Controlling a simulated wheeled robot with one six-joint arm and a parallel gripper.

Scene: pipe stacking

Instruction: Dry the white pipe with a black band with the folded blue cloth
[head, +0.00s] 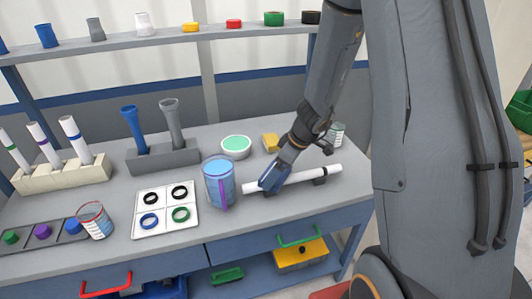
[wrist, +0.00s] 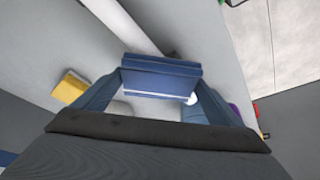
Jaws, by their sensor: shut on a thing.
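The white pipe (head: 318,175) lies on low dark supports near the front right of the table, tilted slightly upward to the right in the head view. It also shows at the top of the wrist view (wrist: 125,25). No black band can be made out clearly. The folded blue cloth (head: 271,180) is between the fingers of my gripper (head: 282,165). In the wrist view the cloth (wrist: 160,78) spans between both fingertips. My gripper is shut on the cloth, which is at the left part of the pipe and hides some of it. Whether they touch is unclear.
A yellow block (head: 270,142), a bowl with green inside (head: 236,146) and a can (head: 336,133) are behind. A white tray with rings (head: 165,232) and pipe racks (head: 60,175) are further left.

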